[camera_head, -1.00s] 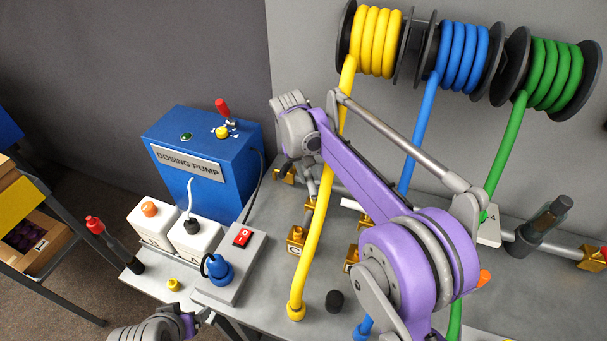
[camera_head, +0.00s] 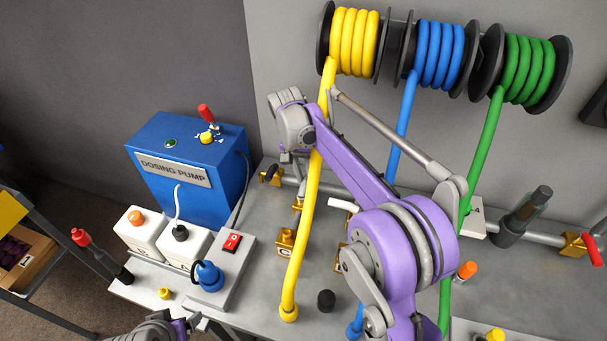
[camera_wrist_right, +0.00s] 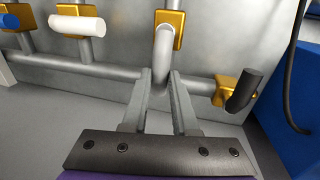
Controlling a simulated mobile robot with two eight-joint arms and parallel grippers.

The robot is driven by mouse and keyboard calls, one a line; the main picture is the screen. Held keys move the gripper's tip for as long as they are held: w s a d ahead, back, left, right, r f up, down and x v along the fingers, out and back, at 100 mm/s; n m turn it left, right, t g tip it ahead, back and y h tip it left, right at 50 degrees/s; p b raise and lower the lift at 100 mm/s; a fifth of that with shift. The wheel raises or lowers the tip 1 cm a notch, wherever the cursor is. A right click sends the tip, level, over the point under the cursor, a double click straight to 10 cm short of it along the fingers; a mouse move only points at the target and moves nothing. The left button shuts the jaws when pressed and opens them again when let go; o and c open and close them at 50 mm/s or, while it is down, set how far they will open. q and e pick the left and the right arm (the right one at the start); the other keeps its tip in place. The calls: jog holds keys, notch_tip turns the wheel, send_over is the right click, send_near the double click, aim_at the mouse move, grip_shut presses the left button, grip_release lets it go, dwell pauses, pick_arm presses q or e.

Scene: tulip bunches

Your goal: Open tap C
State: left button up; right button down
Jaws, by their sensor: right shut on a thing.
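My right gripper (camera_wrist_right: 157,100) is shut on a grey lever handle (camera_wrist_right: 162,55) that hangs from a gold valve block (camera_wrist_right: 172,28) in the right wrist view. In the head view my right gripper (camera_head: 296,165) is at the grey pipe behind the yellow hose, partly hidden. Neighbouring taps have a white handle (camera_wrist_right: 78,25) and a black handle (camera_wrist_right: 243,90). Gold blocks (camera_head: 286,241) stand in front on the bench; their letters are too small to read, so I cannot tell which tap is C. My left gripper (camera_head: 201,322) is at the bottom edge, its opening unclear.
The yellow hose (camera_head: 308,200) runs down close beside my right gripper. The blue dosing pump (camera_head: 190,165) stands left of it. A switch box (camera_head: 222,265), white canisters (camera_head: 140,230) and a black knob (camera_head: 326,300) are nearer.

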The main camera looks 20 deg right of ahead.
dwell(0.4)
jog(key=c, duration=0.7)
grip_release()
jog(key=r, duration=0.3)
jog(key=a+r, duration=0.1)
jog(key=r, duration=0.3)
jog(key=w+r+p, duration=0.1)
jog(key=r, duration=0.2)
jog(key=shift+w+a+r, duration=0.1)
jog(key=shift+a+r, duration=0.2)
jog(key=shift+a, duration=0.05)
